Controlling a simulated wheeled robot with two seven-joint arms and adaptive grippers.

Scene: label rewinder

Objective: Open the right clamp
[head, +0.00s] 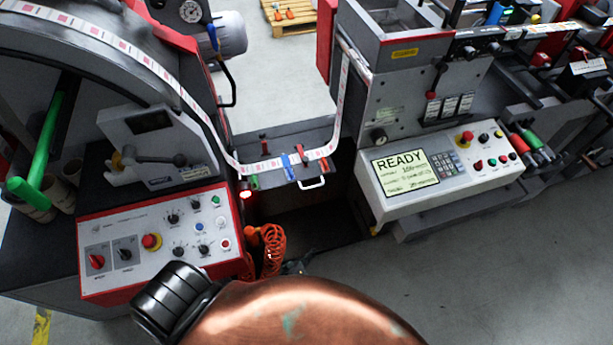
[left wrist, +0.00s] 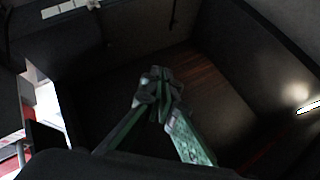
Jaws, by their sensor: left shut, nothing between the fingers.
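The small splice table (head: 290,184) sits between the two machine bodies in the head view, with the white label web (head: 262,166) running across it. Near its right end is a small red-tipped lever (head: 323,161), which looks like the right clamp; its exact position is too small to tell. A blue bar (head: 287,166) crosses the web left of it, and a red-topped lever (head: 264,146) stands further left. My left gripper (head: 299,265) shows small and dark below the table, apart from it. In the left wrist view my left gripper (left wrist: 158,82) is shut and empty. My right gripper is out of view.
A red-edged control panel (head: 160,240) is at left, and a panel with a READY screen (head: 405,170) at right. An orange coiled hose (head: 272,250) hangs near my left gripper. A white handle (head: 312,183) sticks out of the table's front. Floor at lower right is clear.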

